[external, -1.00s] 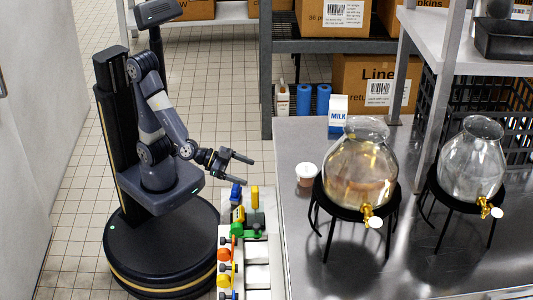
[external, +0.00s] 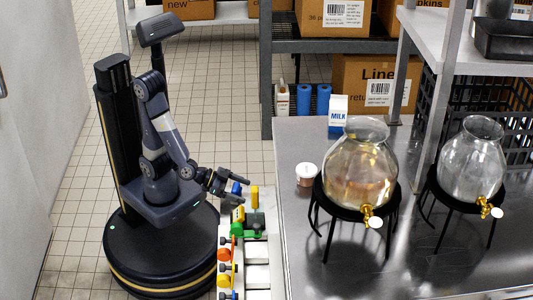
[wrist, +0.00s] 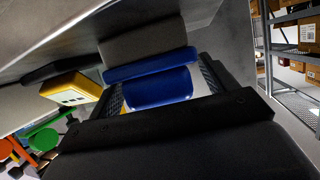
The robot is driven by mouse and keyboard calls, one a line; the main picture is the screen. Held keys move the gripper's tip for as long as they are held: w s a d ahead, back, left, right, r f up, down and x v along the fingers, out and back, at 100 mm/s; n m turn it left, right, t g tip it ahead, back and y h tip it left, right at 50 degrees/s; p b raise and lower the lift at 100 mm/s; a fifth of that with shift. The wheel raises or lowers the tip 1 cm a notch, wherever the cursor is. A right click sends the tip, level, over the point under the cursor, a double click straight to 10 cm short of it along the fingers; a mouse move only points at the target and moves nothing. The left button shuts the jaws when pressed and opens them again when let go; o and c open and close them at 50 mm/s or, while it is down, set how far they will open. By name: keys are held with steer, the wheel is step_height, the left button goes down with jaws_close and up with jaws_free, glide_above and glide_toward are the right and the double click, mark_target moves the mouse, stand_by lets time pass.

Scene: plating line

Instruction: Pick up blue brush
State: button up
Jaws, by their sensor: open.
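The blue brush (external: 236,189) stands at the far end of the narrow strip of coloured items, in the external view. In the wrist view the blue brush (wrist: 148,88) fills the space ahead of my gripper, with a grey part above its blue part. My gripper (external: 244,187) is open at the brush, pointing right and slightly down. In the wrist view its two fingers (wrist: 160,92) lie to the left and right of the blue part. I cannot tell whether they touch it.
A yellow item (wrist: 72,89) lies close to the left finger in the wrist view. Green (external: 254,223) and orange (external: 224,254) items line the strip. The steel counter (external: 300,235) with two glass dispensers stands to the right.

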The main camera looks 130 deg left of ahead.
steer(key=shift+c, duration=0.6)
steer(key=c, duration=1)
steer(key=shift+o, duration=0.2)
